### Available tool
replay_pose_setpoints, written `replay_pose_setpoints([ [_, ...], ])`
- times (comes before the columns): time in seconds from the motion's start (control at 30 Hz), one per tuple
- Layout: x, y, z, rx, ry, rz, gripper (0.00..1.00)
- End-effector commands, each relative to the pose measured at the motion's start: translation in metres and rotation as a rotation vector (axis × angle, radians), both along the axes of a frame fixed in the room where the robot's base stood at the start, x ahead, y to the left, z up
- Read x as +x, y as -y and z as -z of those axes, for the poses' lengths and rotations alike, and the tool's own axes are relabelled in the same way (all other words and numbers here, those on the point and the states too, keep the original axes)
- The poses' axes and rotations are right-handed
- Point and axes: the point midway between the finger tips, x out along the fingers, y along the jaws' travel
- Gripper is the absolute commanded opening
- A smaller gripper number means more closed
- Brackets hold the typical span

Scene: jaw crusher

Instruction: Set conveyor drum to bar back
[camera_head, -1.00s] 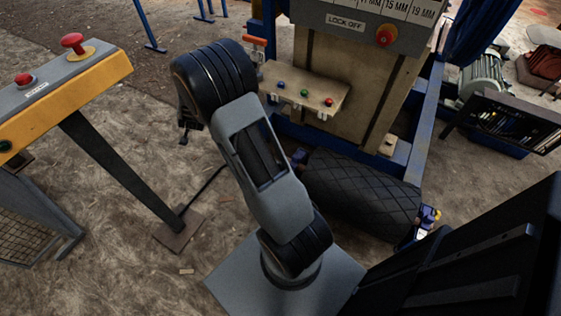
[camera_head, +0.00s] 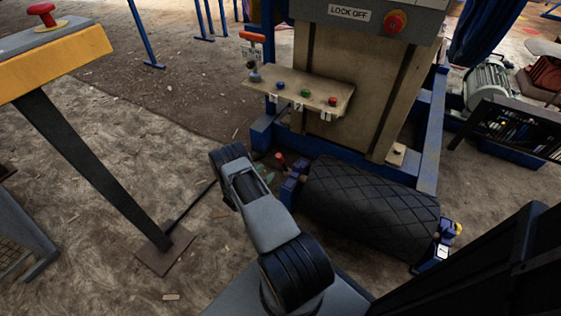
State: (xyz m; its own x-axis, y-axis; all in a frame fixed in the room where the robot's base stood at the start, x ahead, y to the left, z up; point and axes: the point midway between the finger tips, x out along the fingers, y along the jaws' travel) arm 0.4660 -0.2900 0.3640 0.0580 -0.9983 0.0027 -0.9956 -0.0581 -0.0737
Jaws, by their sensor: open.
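The conveyor drum (camera_head: 372,205) is a black roller with a diamond-patterned surface, lying low across the foot of the blue frame. At its left end is a blue bracket (camera_head: 291,186), with a small red-tipped part (camera_head: 280,158) beside it; whether this is a bar or lever I cannot tell. At its right end is a blue mount with a yellow top (camera_head: 449,232). My arm reaches up from the bottom, left of the drum, its bend just left of the bracket. My gripper does not show; the arm seems to hide it.
A shelf (camera_head: 310,92) with blue, green and red buttons stands above the drum, an orange-handled lever (camera_head: 253,40) at its left. A yellow console (camera_head: 50,60) on a dark leg stands at left. A motor (camera_head: 488,86) sits at right. Ground between console and frame is mostly clear.

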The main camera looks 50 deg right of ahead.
Motion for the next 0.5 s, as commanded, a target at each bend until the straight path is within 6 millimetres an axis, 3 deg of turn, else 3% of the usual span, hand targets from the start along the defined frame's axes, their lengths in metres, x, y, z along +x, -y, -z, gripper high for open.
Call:
replay_pose_setpoints([
  [0.2,0.003,0.045,0.002,0.000,0.003,0.003,0.55],
  [0.5,0.006,0.091,0.001,0.001,0.003,0.000,0.55],
])
